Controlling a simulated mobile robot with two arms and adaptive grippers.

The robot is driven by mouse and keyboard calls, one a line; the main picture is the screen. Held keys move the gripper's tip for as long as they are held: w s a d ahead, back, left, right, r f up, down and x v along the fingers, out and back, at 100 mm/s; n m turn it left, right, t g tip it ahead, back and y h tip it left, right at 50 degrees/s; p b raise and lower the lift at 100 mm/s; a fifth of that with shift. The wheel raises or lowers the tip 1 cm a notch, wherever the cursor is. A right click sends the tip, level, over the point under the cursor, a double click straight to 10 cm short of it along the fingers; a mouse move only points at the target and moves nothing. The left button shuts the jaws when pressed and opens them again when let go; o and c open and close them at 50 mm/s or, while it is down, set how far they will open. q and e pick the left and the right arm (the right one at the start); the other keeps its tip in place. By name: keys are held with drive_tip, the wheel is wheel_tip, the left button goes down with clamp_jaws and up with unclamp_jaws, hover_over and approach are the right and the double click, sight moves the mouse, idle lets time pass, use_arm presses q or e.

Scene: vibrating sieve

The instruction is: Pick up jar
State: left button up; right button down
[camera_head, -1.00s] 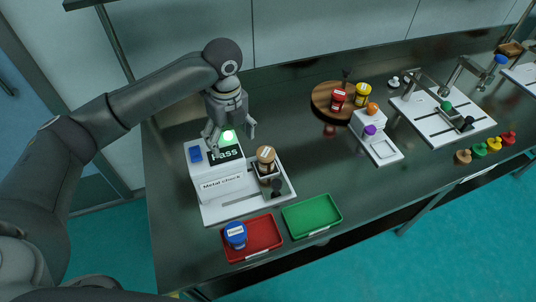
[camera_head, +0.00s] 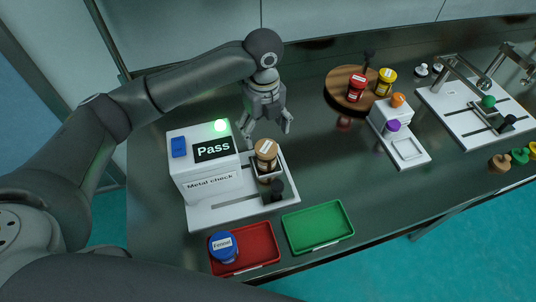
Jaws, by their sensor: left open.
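A jar with a tan lid (camera_head: 266,152) stands upright in the holder of the white metal check machine (camera_head: 206,170), whose screen reads "Pass" beside a lit green lamp. A blue-lidded jar labelled "Fennel" (camera_head: 223,246) stands in the red tray (camera_head: 262,246). A red jar (camera_head: 356,87) and a yellow jar (camera_head: 385,81) stand on a round wooden board (camera_head: 340,80) at the back. My left gripper (camera_head: 268,128) is open and empty, pointing down just behind and above the tan-lidded jar, apart from it. My right gripper is not in view.
An empty green tray (camera_head: 318,227) lies right of the red tray. A small white device with an orange knob (camera_head: 398,100) and a purple-topped item (camera_head: 391,127) stands to the right. A white sieve station (camera_head: 460,120) is farther right. The dark bench (camera_head: 345,175) between is clear.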

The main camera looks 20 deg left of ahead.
sight(266, 147)
use_arm(q)
drive_tip(key=f, duration=0.3)
drive_tip(key=shift+s+f, duration=0.25)
drive_tip(key=shift+f, duration=0.05)
drive_tip(key=f, duration=0.1)
drive_tip(key=f+p, duration=0.1)
drive_tip(key=f, duration=0.2)
drive_tip(key=shift+d+f, duration=0.25)
drive_tip(key=shift+f, duration=0.15)
drive_tip(key=shift+w+f, duration=0.1)
drive_tip(key=shift+f, duration=0.35)
drive_tip(key=shift+c, duration=1.2)
drive_tip(key=c, duration=0.9)
